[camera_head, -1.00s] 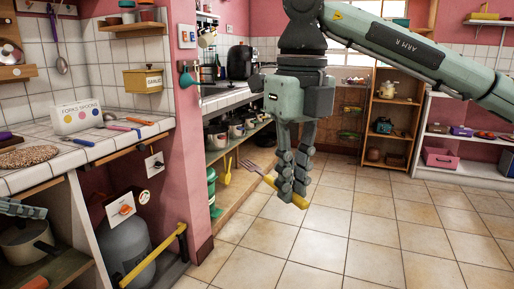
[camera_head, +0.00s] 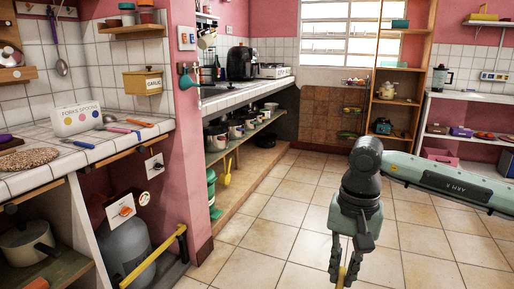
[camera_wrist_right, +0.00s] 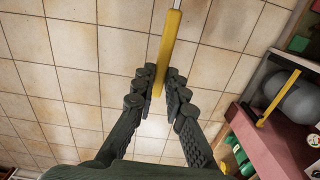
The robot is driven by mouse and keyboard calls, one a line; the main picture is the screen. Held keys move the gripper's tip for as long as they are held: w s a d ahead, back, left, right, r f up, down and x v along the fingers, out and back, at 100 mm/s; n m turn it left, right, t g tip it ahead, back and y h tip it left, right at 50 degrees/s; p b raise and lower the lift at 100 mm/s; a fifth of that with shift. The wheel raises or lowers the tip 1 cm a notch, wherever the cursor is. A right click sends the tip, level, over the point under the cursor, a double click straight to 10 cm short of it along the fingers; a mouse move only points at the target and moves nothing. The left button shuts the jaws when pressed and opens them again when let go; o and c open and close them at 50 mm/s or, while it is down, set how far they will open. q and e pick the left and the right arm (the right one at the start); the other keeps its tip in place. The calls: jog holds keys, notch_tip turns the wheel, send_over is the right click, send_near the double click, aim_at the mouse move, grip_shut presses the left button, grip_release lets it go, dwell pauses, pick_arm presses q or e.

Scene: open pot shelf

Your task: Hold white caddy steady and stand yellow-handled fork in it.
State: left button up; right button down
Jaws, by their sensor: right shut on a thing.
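The white caddy (camera_head: 75,120), marked with lettering and coloured dots, stands on the tiled counter at left in the head view. My right gripper (camera_head: 345,268) points down over the open floor, low and right of centre, well away from the caddy. It is shut on the yellow-handled fork (camera_head: 342,279), of which only a bit of handle shows there. In the right wrist view, the yellow handle (camera_wrist_right: 168,48) lies between the fingertips (camera_wrist_right: 158,83). Its metal part runs out of the top edge, so the tines are hidden. My left gripper is out of view.
Blue (camera_head: 77,143), purple (camera_head: 118,130) and orange-handled (camera_head: 140,123) utensils lie on the counter (camera_head: 150,135) near the caddy, with a woven mat (camera_head: 27,158) at left. A pink wall end (camera_head: 190,140) juts out between the counter and my right arm. The tiled floor (camera_head: 270,235) is clear.

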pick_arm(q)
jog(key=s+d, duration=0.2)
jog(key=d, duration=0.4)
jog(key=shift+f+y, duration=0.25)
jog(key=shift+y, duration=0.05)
pick_arm(e)
jog(key=f+n, duration=0.1)
jog(key=d+f+n, duration=0.1)
jog(key=n, duration=0.1)
jog(key=s+d+f+n, duration=0.1)
jog(key=shift+f+n, duration=0.15)
jog(key=shift+n, duration=0.25)
